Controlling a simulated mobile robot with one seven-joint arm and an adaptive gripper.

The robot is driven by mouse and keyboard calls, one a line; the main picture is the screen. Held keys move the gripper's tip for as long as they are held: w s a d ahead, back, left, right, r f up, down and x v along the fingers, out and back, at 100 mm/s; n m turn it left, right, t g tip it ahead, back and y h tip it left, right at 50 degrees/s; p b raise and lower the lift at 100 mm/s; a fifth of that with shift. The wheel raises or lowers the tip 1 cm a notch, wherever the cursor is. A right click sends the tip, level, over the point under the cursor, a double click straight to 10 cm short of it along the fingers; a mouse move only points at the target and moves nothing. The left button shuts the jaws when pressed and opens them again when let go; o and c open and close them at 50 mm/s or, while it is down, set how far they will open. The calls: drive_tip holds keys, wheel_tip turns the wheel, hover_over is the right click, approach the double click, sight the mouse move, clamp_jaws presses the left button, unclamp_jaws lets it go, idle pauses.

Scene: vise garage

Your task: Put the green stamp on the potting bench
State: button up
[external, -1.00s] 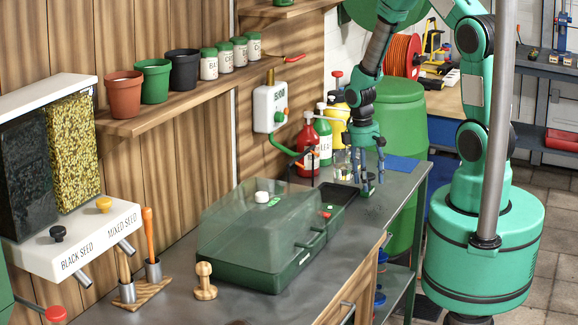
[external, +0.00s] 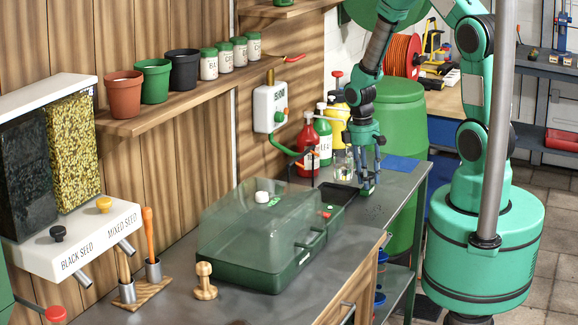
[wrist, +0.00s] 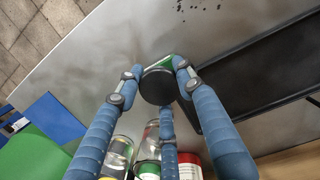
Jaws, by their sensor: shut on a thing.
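The green stamp (wrist: 165,62) shows in the wrist view as a dark round knob with a green edge beyond it, between my fingers. My three-fingered gripper (wrist: 158,84) is shut on it. In the external view my gripper (external: 366,183) points down over the far end of the grey potting bench (external: 385,205), with a small green part of the stamp low between the fingertips. The stamp is at or just above the bench top; I cannot tell if it touches. The fingers hide much of it. The bench top (wrist: 90,60) also shows in the wrist view.
A black tray (wrist: 250,75) lies close beside my fingers, at the end of the green clear-lidded propagator (external: 255,240). Red, green and yellow bottles (external: 308,145) and glass jars stand behind my gripper. A blue sheet (external: 402,164) lies at the far end. Bare bench lies in front.

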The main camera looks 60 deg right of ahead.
sight(370, 174)
drive_tip(key=shift+r, duration=0.4)
drive_tip(key=shift+s+a+r+p, duration=0.15)
drive_tip(key=shift+s+r+p, duration=0.1)
drive_tip(key=shift+r, duration=0.4)
drive_tip(key=shift+s+a+r+p, duration=0.15)
drive_tip(key=shift+r+p, duration=0.1)
drive_tip(key=shift+r, duration=0.35)
drive_tip(key=s+a, duration=0.2)
drive_tip(key=s, duration=0.2)
drive_tip(key=s+a+r+p, duration=0.1)
drive_tip(key=s+a, duration=0.2)
drive_tip(key=s, duration=0.1)
drive_tip(key=s+a+p, duration=0.1)
drive_tip(key=s+a, duration=0.1)
drive_tip(key=s, duration=0.3)
drive_tip(key=shift+s+a+r, duration=0.1)
drive_tip(key=shift+a+r, duration=0.05)
